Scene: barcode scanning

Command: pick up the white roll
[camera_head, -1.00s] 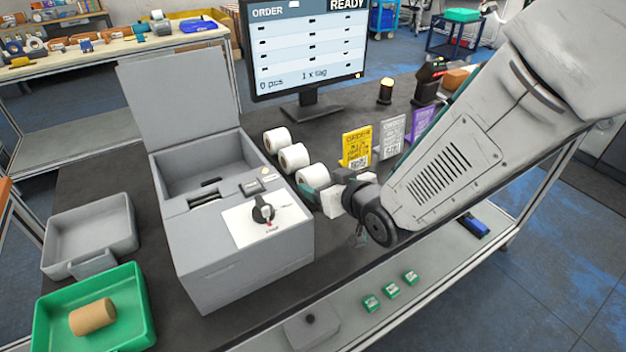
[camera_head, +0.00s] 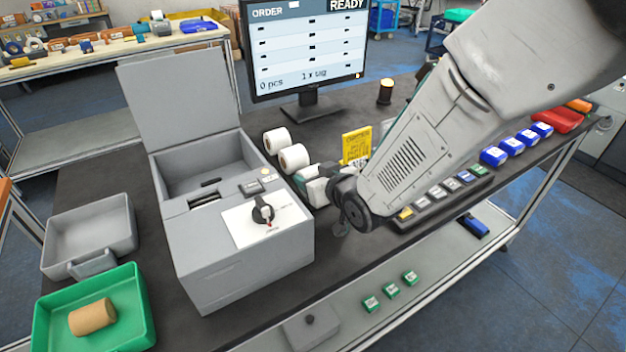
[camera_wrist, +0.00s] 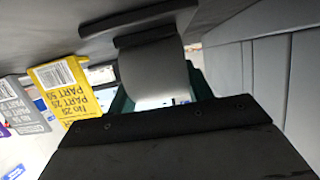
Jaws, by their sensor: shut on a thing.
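White rolls stand in a row on the dark table, right of the grey machine. The far roll (camera_head: 276,140) and the middle roll (camera_head: 293,158) are free in the head view. The near white roll (camera_head: 308,171) is mostly hidden by my gripper (camera_head: 317,186). My gripper is shut on this near roll. In the wrist view the roll (camera_wrist: 155,72) shows as a pale grey curved shape between the teal fingers. I cannot tell whether it touches the table.
The grey machine (camera_head: 240,270) with its raised lid stands close left of my gripper. A yellow card (camera_head: 356,146) stands just behind it. The monitor (camera_head: 305,50) is at the back. A green tray (camera_head: 135,300) with a brown roll is at front left.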

